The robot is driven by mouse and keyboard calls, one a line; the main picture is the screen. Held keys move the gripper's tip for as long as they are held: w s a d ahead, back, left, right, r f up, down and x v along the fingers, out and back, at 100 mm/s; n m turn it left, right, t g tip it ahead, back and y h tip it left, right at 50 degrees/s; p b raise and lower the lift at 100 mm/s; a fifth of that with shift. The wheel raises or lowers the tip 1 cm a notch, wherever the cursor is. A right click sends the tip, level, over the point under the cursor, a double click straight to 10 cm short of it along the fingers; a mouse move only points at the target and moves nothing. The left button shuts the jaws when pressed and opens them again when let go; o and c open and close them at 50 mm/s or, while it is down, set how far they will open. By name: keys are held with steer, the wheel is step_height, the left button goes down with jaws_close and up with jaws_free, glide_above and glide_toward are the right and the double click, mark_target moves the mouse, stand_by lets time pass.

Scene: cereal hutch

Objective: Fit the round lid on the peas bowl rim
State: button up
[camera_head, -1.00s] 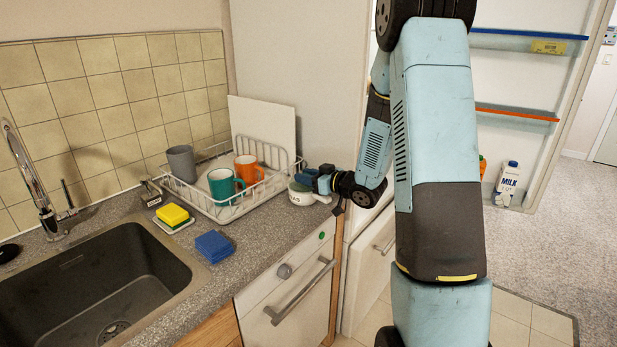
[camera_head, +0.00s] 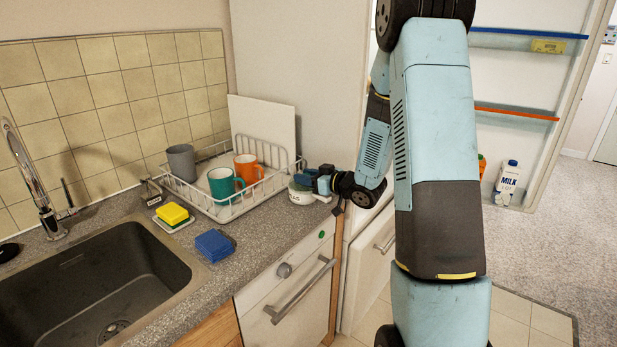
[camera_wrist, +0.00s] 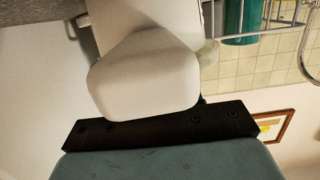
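The peas bowl (camera_head: 301,197) is a small white bowl with dark lettering on its side, at the right front corner of the counter. My gripper (camera_head: 306,179) is right over its rim, coming in from the right. Its blue and dark parts hide much of the bowl's top. I cannot make out the round lid clearly, nor whether my fingers close on it. In the wrist view, a large pale shape fills the middle, and a small pale-green rounded piece (camera_wrist: 208,52) shows beside it; I cannot tell what that piece is.
A white dish rack (camera_head: 232,212) with a teal mug (camera_head: 222,187), an orange mug (camera_head: 247,170) and a grey cup (camera_head: 182,163) stands left of the bowl. Blue (camera_head: 214,245) and yellow (camera_head: 172,214) sponges lie nearer the sink (camera_head: 95,285). The counter's front edge is close to the bowl.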

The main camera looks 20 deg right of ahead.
steer(key=o, duration=0.4)
steer(key=shift+o, duration=0.2)
steer(key=v, duration=1.4)
steer(key=s+d+r+m+g+h, duration=0.25)
steer(key=r+m+h, duration=0.25)
steer(key=r+h, duration=0.65)
steer(key=s+a+r+g, duration=0.1)
steer(key=s+a, duration=0.2)
steer(key=s, duration=0.4)
steer(key=s+a+r+m+g+y, duration=0.1)
steer(key=s+a+r+g, duration=0.1)
steer(key=s, duration=0.6)
steer(key=s+a+r+m+g+y, duration=0.1)
steer(key=s+a+g, duration=0.1)
steer(key=s+a, duration=0.3)
steer(key=s, duration=0.3)
steer(key=shift+r, duration=0.3)
